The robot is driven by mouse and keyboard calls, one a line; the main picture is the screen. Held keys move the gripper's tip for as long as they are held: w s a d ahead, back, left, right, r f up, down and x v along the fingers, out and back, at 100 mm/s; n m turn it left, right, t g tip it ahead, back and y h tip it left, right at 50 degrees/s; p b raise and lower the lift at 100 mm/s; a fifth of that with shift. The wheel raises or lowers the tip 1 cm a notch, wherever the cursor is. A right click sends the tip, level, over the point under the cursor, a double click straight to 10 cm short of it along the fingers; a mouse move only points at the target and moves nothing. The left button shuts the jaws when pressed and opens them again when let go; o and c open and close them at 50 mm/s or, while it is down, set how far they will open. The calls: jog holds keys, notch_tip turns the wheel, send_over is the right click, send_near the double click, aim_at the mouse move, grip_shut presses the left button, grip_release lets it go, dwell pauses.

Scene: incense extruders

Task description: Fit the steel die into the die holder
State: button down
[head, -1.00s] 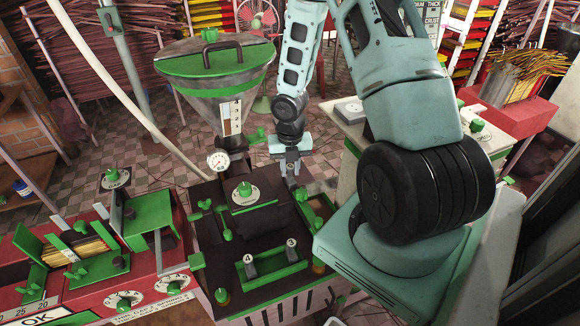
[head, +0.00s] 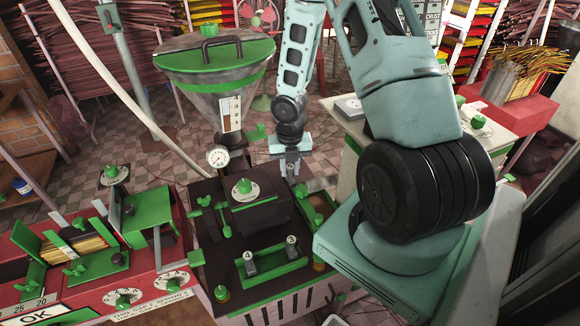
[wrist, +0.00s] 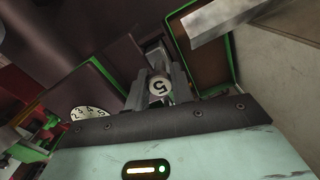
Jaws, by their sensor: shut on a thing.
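The steel die is a small grey piece with a round pale end marked 5 (wrist: 159,87). It sits between the two fingers of my gripper (wrist: 156,76) in the wrist view, and the fingers are shut on it. In the head view my gripper (head: 291,169) points down just behind the dark machine, above its back right side. The die is too small there to make out clearly. I cannot identify the die holder with certainty. A green rack (head: 270,269) at the machine's front holds two grey pieces marked 4 (head: 249,263) and 3 (head: 292,248).
A grey metal bar (head: 322,184) projects at the machine's right, close to my gripper; it also shows in the wrist view (wrist: 225,20). A green-edged tray (wrist: 190,62) lies below it. A hopper (head: 215,75) and gauge (head: 217,156) stand at the left.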

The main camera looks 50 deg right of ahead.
jog(key=c, duration=1.1)
grip_release()
notch_tip(320, 180, up, 17)
jog(key=p, duration=0.3)
jog(key=shift+r+p, duration=0.15)
jog(key=shift+p, duration=0.2)
